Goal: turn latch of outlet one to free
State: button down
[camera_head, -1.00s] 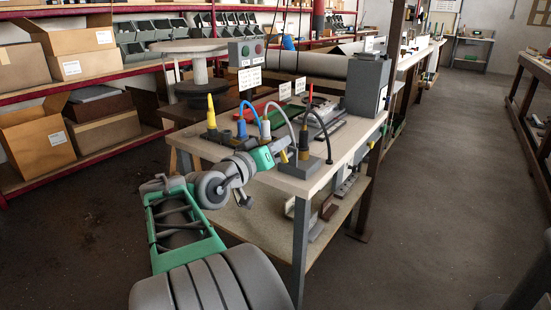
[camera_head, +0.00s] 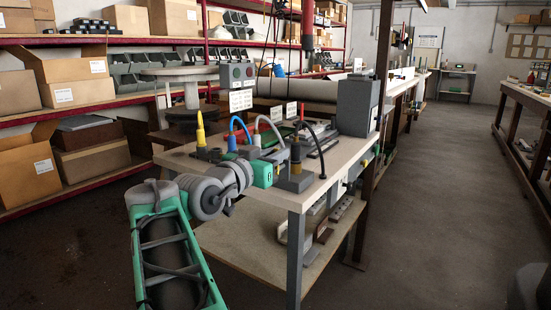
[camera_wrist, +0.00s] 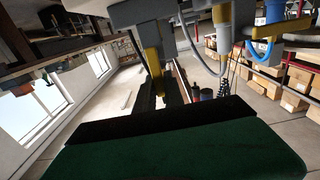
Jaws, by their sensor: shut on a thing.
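Several hose outlets stand on the bench. The nearest is a grey block (camera_head: 294,181) with an upright yellow and dark fitting (camera_head: 296,154) and a black hose (camera_head: 325,142). My gripper (camera_head: 283,165) reaches this fitting from the left. In the wrist view, which is tilted, a long yellow latch (camera_wrist: 152,58) comes off a grey body (camera_wrist: 130,14) and runs between my dark fingers (camera_wrist: 163,95). The jaws are shut on it. My green gripper housing hides the lower part of that view. I cannot read which outlet number this is.
A yellow cone-topped outlet (camera_head: 200,135), a blue hose (camera_head: 238,122) and a pale hose (camera_head: 268,122) stand close behind my gripper. A grey cabinet (camera_head: 356,106) stands at the bench's far right. Floor is clear at right.

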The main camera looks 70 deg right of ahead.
jog(key=shift+f, duration=0.1)
jog(key=c, duration=1.4)
grip_release()
jog(key=shift+c, duration=0.2)
jog(key=w+a+p, duration=0.1)
jog(key=a+p, duration=0.1)
jog(key=a, duration=0.5)
jog(key=shift+a, duration=0.4)
jog(key=shift+w, duration=0.1)
